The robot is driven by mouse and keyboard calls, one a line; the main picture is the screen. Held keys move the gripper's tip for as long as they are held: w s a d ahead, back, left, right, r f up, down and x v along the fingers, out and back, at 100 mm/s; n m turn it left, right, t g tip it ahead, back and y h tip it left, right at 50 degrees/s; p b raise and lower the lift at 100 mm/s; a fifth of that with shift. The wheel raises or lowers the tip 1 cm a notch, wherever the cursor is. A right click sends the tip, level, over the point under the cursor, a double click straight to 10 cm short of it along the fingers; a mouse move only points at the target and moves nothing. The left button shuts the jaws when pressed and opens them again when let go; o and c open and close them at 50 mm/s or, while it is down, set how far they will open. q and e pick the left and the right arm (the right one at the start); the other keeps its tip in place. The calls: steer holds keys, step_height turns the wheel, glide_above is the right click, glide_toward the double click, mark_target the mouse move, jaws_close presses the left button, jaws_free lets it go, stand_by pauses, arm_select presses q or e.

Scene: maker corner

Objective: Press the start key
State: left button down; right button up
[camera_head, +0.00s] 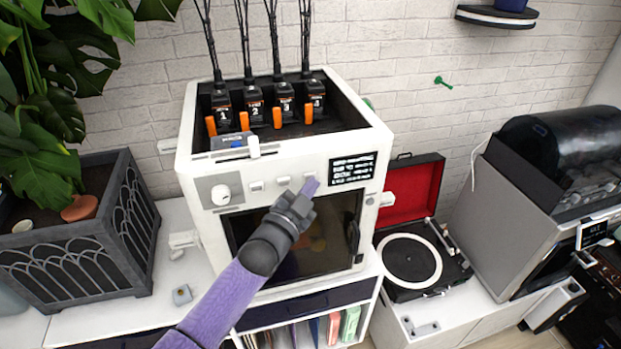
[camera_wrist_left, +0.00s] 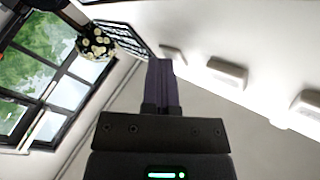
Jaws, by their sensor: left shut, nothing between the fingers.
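The white machine (camera_head: 330,145) stands on the cabinet, with a row of small white keys on its front between a round knob (camera_head: 221,194) and a dark display (camera_head: 352,169). The left key (camera_head: 256,187) and the middle key (camera_head: 283,181) are uncovered. The right key (camera_head: 310,176) is partly hidden by my left gripper (camera_head: 310,186), which is shut and empty. In the left wrist view the closed fingertips (camera_wrist_left: 160,64) are beside the nearest key (camera_wrist_left: 172,54); I cannot tell whether they touch. No key label is readable. My right gripper is not in view.
Numbered cartridges with orange tabs (camera_head: 278,117) sit in the machine's open top. A planter (camera_head: 85,245) stands left. A turntable with a red-lined lid (camera_head: 413,190) and a grey machine (camera_head: 500,215) stand right. Bare white cabinet top (camera_head: 130,310) shows at left.

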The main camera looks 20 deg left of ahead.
arm_select(q)
steer(key=shift+s+d+p, duration=0.45)
steer(key=shift+s+p, duration=0.1)
steer(key=shift+s, duration=0.1)
steer(key=s+d+p, duration=0.2)
steer(key=s, duration=0.2)
steer(key=shift+s+d+p, duration=0.1)
steer(key=shift+d+p, duration=0.3)
stand_by(0.5)
